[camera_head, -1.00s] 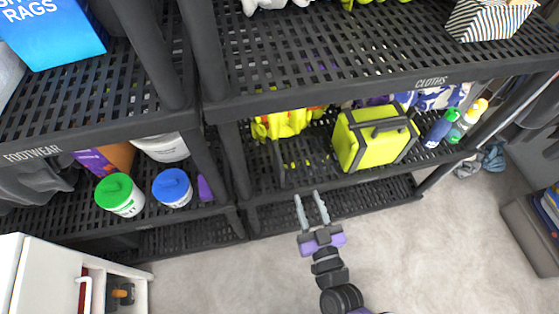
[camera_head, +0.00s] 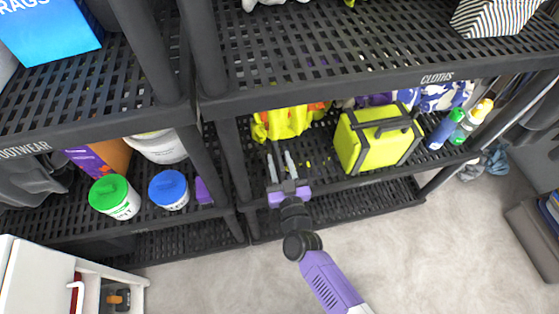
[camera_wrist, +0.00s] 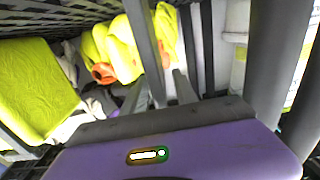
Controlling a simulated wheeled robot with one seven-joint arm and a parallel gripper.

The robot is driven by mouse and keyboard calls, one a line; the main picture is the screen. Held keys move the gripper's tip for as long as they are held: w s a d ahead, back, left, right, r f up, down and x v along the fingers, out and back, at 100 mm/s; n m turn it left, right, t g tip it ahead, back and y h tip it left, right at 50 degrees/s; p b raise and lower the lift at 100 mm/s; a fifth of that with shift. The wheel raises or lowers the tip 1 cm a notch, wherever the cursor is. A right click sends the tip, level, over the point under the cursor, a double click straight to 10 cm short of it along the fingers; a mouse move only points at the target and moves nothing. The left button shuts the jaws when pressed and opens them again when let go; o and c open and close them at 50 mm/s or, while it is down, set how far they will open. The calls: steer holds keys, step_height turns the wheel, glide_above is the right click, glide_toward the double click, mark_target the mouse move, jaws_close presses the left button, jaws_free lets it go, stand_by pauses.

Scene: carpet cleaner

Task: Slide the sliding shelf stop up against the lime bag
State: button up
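The lime bag (camera_head: 372,142), boxy with dark straps, stands on the middle shelf right of my gripper. It also shows at the left in the wrist view (camera_wrist: 35,90). My gripper (camera_head: 279,160) is open and reaches in over the shelf's front edge. The sliding shelf stop looks like a thin dark upright bar (camera_wrist: 146,45) in the wrist view. It appears to lie between my two fingers, with no clear grip on it. In the head view it is dark against the shelf and hard to make out. A gap separates it from the bag.
A yellow-orange vest (camera_head: 290,122) lies behind my fingers. A black post (camera_head: 233,160) stands close on the left. The upper shelf edge (camera_head: 360,86) hangs above. Bottles (camera_head: 450,128) stand right of the bag. Shelf floor between gripper and bag is mostly clear.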

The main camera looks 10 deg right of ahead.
steer(key=shift+w, duration=0.35)
jaws_close()
stand_by(1.2)
